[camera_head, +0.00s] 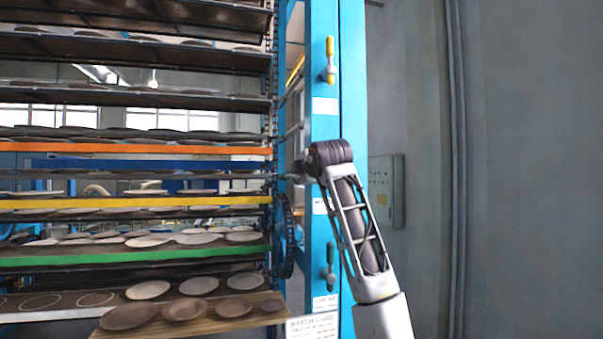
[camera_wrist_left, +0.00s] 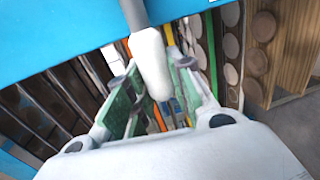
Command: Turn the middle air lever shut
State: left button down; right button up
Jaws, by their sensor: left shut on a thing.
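A blue post (camera_head: 323,115) carries a column of small levers. The upper lever (camera_head: 330,60) has yellow ends and stands upright. The lower lever (camera_head: 330,266) is dark and also upright. My left arm reaches up from the bottom, and its gripper (camera_head: 303,170) is at the post between these two, mostly hidden behind my wrist. In the left wrist view, the pale, rounded handle of the middle air lever (camera_wrist_left: 151,62) lies between the green-padded fingers of my left gripper (camera_wrist_left: 150,78), which is shut on it. The middle lever is hidden in the head view. My right gripper is not in view.
A rack of shelves (camera_head: 140,202) with several plates stands left of the post. A dark wheel (camera_head: 285,235) sits at the rack's side. A grey panel box (camera_head: 384,190) is on the wall at right. A wooden board with plates (camera_head: 258,300) sticks out low at front.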

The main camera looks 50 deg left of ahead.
pick_arm(q)
jog(key=shift+f, duration=0.1)
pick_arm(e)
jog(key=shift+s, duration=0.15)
pick_arm(q)
jog(key=c, duration=1.2)
grip_release()
jog(key=shift+c, duration=0.2)
jog(key=v, duration=1.2)
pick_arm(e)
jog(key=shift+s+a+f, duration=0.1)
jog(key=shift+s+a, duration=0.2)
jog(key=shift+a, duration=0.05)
